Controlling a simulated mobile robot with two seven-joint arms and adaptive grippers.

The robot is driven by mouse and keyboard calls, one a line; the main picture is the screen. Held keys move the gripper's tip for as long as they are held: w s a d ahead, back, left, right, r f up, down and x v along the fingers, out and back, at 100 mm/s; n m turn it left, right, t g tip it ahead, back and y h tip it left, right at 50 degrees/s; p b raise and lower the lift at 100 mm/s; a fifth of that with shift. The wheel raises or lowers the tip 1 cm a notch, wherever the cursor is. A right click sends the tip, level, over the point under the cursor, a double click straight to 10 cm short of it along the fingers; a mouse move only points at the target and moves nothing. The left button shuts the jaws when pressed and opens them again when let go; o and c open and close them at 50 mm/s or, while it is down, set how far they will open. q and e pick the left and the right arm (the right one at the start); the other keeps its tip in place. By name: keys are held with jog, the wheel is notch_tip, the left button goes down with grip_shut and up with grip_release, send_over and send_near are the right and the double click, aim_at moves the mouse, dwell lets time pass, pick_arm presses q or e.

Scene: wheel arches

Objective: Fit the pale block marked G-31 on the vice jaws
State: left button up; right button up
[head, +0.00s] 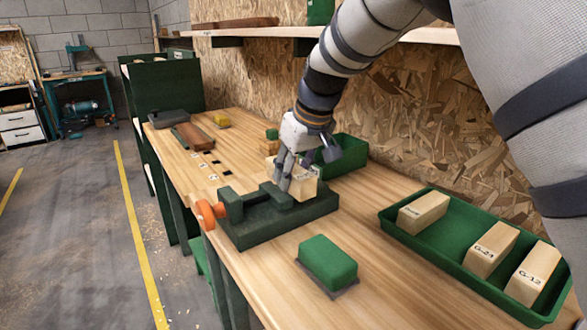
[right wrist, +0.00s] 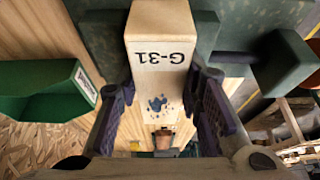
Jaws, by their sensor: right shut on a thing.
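The pale block marked G-31 (right wrist: 160,50) is between the fingers of my right gripper (right wrist: 163,105) in the right wrist view, its label upside down there. In the head view my right gripper (head: 287,178) points down and is shut on this block (head: 304,187), partly covering it. The block is over the back right part of the dark green vice (head: 250,230), close to the jaws. I cannot tell whether it touches them. The vice has an orange handle end (head: 207,213) at its left. My left gripper is not in view.
A green tray (head: 432,252) at the right holds pale blocks, two reading G-21 (head: 491,248) and G-12 (head: 532,273). A green-topped brush or block (head: 328,262) lies in front of the vice. A green bin (head: 348,155) stands behind. The bench's front left edge is near the vice.

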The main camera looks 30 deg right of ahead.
jog(key=o, duration=1.2)
jog(key=v, duration=1.2)
